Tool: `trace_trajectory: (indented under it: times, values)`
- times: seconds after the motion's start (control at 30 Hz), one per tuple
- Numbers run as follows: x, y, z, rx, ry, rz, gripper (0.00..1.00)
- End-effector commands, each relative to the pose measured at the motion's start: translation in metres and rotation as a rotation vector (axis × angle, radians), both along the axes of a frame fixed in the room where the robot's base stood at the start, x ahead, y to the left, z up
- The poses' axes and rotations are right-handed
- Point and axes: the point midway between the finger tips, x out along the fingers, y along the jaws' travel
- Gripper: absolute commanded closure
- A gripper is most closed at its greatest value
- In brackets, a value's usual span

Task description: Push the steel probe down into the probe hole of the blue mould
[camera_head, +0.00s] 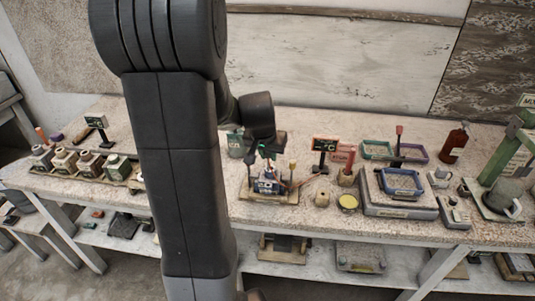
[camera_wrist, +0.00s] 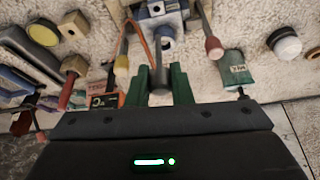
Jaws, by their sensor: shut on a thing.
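My gripper (camera_head: 264,152) is over the wooden board on the bench, pointing down. In the wrist view its green fingers (camera_wrist: 160,88) are shut on the steel probe (camera_wrist: 158,78), a grey rod between them. The blue mould (camera_head: 265,186) stands on the board below my gripper. In the wrist view the mould (camera_wrist: 165,32) shows just beyond the probe, with a round dark opening in its face. The probe's far end points towards the mould. I cannot tell whether it is in the probe hole. In the head view the probe is too small to make out.
Yellow-tipped (camera_wrist: 122,62) and red-tipped (camera_wrist: 213,46) sticks stand close on either side of the fingers. Right of the board are a wooden block (camera_head: 322,198), a yellow-topped tin (camera_head: 348,202) and a grey scale (camera_head: 398,205).

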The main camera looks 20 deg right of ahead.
Motion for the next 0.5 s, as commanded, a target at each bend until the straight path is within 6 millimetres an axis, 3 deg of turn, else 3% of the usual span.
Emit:
trace_trajectory:
  times: [0.5]
  values:
    - [0.0, 0.0, -0.041, 0.0, 0.0, 0.0, 1.0]
